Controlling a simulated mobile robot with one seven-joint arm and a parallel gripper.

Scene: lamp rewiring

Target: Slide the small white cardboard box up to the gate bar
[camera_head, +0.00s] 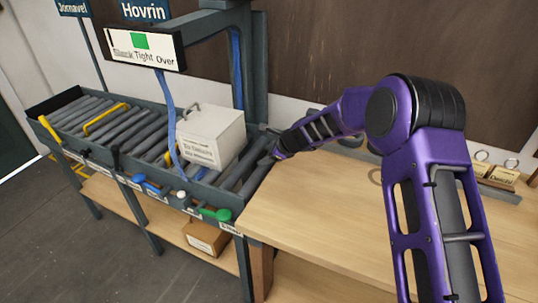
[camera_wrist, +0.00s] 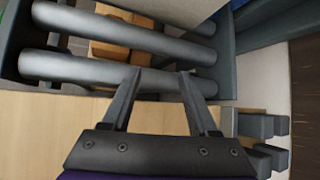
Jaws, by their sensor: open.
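The small white cardboard box (camera_head: 213,138) sits on the right part of the roller conveyor (camera_head: 130,135), with a printed label on its front. A yellow bar (camera_head: 105,118) lies across the rollers to its left, apart from the box; it looks like the gate bar. My gripper (camera_head: 268,150) is at the right end of the conveyor, to the right of the box and apart from it. In the wrist view my gripper (camera_wrist: 160,78) is open and empty, its two fingers over the nearest roller (camera_wrist: 85,70). The white box is not clearly seen there.
Coloured knobs, one green (camera_head: 222,214), line the conveyor's front rail. A sign frame (camera_head: 145,48) stands above. A brown box (camera_head: 206,238) is on the lower shelf. The wooden bench (camera_head: 310,205) is mostly clear.

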